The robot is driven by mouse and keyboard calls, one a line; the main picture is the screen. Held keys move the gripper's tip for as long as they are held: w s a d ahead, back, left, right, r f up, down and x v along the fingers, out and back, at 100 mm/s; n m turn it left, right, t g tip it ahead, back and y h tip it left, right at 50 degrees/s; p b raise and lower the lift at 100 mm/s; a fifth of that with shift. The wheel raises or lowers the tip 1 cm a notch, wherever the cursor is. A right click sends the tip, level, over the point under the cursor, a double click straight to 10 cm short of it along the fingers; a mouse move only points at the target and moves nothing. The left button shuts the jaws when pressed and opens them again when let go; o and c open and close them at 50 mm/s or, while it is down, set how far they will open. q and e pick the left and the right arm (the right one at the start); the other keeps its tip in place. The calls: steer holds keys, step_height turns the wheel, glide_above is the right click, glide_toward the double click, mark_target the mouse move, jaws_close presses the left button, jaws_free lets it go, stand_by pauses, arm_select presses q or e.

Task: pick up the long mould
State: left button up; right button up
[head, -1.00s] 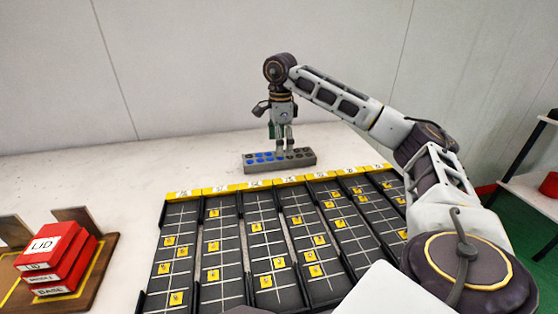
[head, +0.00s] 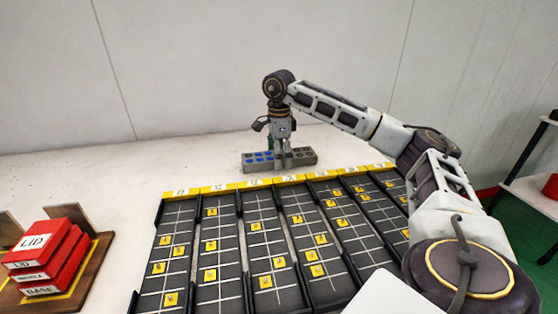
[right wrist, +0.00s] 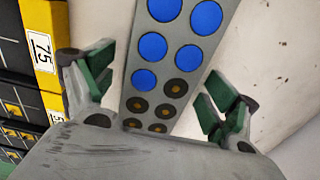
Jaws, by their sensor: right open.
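The long mould (head: 258,166) is a long grey block with two rows of round cavities, lying on the white table behind the black trays. Blue discs fill the cavities in its left part; those at its right end look dark. In the right wrist view, the mould (right wrist: 170,38) runs between the fingers. My right gripper (head: 283,160) is over the right half of the mould. Its green-padded fingers (right wrist: 157,92) are open, one on each side, with gaps visible to the block. My left gripper is not in view.
Black gridded trays (head: 205,246) with yellow tags and a yellow numbered strip (head: 255,182) lie in front of the mould. Red boxes marked LID and BASE (head: 45,255) stand on a wooden board at left. The table left of the mould is clear.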

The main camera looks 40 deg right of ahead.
steer(key=c, duration=1.6)
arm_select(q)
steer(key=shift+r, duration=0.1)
arm_select(e)
steer(key=shift+o, duration=0.2)
steer(key=shift+r, duration=0.15)
steer(key=shift+r+p, duration=0.45)
steer(key=shift+r, duration=0.5)
step_height(320, 180, up, 6)
steer(key=shift+r+p, duration=0.1)
steer(key=shift+p, duration=1.1)
steer(key=shift+r, duration=0.75)
arm_select(q)
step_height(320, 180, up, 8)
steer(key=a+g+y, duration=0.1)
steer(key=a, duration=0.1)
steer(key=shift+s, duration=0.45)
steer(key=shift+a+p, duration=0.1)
steer(key=shift+p, duration=0.25)
